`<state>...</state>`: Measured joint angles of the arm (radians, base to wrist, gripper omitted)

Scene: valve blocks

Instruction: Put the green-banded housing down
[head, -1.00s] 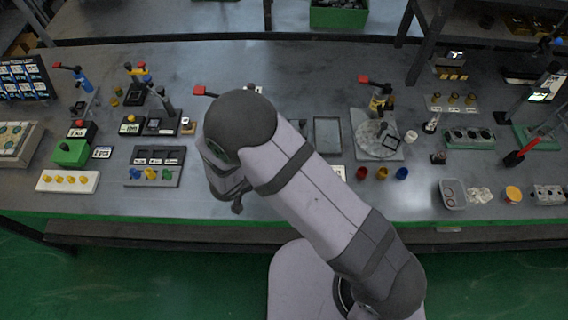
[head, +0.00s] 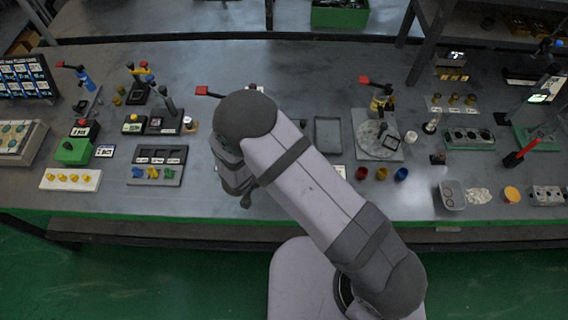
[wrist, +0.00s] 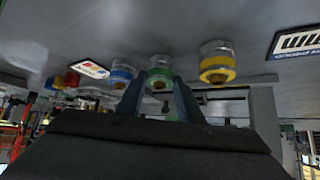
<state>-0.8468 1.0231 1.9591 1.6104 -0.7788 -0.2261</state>
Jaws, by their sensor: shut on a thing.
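The green-banded housing (wrist: 159,88) shows in the wrist view between the two fingers of my gripper (wrist: 160,101), which is shut on it. A blue-banded housing (wrist: 122,75) stands just left of it and a yellow-banded housing (wrist: 216,66) to its right. The wrist picture looks upside down, with the grey table surface at the top. I cannot tell whether the held housing touches the table. In the head view my arm covers the housings and the fingers.
In the wrist view a printed card (wrist: 91,69) lies at left and a black-and-white label (wrist: 300,42) at right. In the head view a dark slotted tray (head: 157,165) is left of my arm; red (head: 361,173), yellow (head: 382,174) and blue (head: 401,174) cups are right.

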